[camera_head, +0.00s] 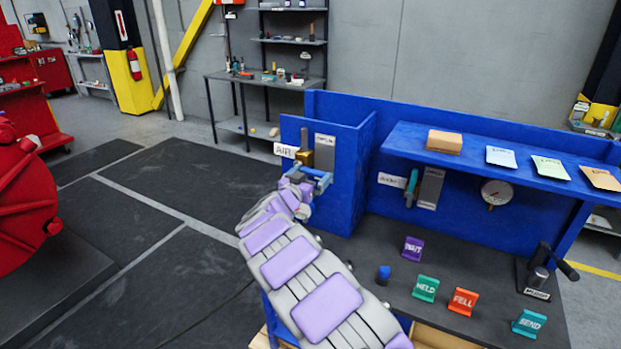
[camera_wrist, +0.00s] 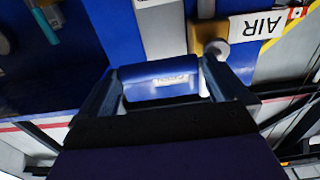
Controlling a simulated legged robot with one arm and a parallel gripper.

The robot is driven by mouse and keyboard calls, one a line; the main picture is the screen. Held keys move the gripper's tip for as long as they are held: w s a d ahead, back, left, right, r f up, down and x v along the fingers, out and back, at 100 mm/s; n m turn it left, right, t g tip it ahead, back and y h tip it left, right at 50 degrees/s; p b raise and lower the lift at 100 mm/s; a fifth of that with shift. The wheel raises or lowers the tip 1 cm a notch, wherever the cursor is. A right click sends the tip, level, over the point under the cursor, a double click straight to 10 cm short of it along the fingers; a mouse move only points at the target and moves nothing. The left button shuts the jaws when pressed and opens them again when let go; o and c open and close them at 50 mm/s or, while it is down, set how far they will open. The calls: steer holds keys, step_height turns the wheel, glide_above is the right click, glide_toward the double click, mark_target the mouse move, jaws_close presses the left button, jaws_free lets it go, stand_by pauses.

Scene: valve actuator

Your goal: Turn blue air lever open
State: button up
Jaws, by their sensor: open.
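The blue air lever (camera_wrist: 165,78) shows in the wrist view as a thick blue handle with a small pale label, lying across the picture. My gripper (camera_wrist: 160,72) is open, with one finger at each end of the handle; whether they touch it I cannot tell. A brass valve body (camera_wrist: 208,36) sits beside an AIR sign (camera_wrist: 262,24), which appears upside down here. In the head view, my gripper (camera_head: 306,181) is at the blue panel, just below the brass valve (camera_head: 305,158) and the AIR sign (camera_head: 285,150). My arm partly hides the lever there.
To the right, a teal lever (camera_head: 411,187) and a gauge (camera_head: 497,192) are on the blue back wall, under a shelf (camera_head: 480,150). The dark bench top holds coloured signs, including WAIT (camera_head: 413,248), and a black hand lever (camera_head: 545,268). Open floor lies left.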

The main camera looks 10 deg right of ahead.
steer(key=shift+c, duration=0.3)
steer(key=c, duration=1.1)
steer(key=shift+r, duration=0.1)
